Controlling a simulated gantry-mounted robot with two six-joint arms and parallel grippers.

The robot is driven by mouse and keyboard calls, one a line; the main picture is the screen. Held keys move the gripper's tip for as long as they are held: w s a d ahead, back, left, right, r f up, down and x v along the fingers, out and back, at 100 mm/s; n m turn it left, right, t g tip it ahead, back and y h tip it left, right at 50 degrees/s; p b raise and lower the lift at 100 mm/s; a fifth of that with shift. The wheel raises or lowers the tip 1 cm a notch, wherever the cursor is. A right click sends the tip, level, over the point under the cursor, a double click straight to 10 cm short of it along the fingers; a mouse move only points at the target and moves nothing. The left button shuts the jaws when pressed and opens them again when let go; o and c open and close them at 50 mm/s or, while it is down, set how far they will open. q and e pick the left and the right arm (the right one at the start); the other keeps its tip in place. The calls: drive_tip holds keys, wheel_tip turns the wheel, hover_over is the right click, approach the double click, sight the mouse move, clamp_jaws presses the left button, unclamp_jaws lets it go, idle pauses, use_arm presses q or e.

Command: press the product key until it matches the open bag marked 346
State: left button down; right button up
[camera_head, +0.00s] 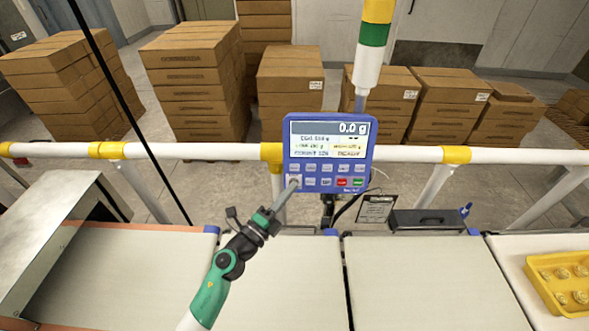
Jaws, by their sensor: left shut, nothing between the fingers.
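The blue control panel (328,153) stands on a post behind the belt. Its screen (329,139) reads 0.0 g at the top, with smaller text below that is too blurred to read fully. Under the screen are two rows of keys, including a red key (343,182) and a green key (358,182). My left gripper (293,184) is shut and empty, its tips over the leftmost key of the lower row and hiding part of it. I cannot tell whether they touch the key. My right gripper is not in view. No bag marked 346 shows.
Pale belt sections (425,285) run across the front and are clear. A metal housing (50,240) covers the left end; a yellow tray (560,283) with round items stands at right. A white and yellow rail (200,151) runs behind, with stacked cartons (195,80) beyond.

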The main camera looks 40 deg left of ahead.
sight(298, 165)
use_arm(q)
drive_tip(key=w+a+f+b, duration=0.2)
drive_tip(key=w+a+b, duration=0.3)
drive_tip(key=shift+w, duration=0.25)
drive_tip(key=shift+f, duration=0.1)
idle(1.8)
drive_tip(key=shift+w+a+b, duration=0.25)
drive_tip(key=shift+w+b, duration=0.05)
drive_tip(key=shift+b, duration=0.15)
drive_tip(key=shift+w+a+f+b, duration=0.2)
drive_tip(key=shift+w+a+b, duration=0.05)
drive_tip(key=shift+b, duration=0.1)
idle(0.5)
idle(0.3)
drive_tip(key=shift+s+d+r+p, duration=0.2)
drive_tip(key=shift+r+p, duration=0.05)
drive_tip(key=shift+p, duration=0.25)
drive_tip(key=shift+s+d+r+p, duration=0.1)
drive_tip(key=shift+s+d+p, duration=0.2)
drive_tip(key=shift+p, duration=0.15)
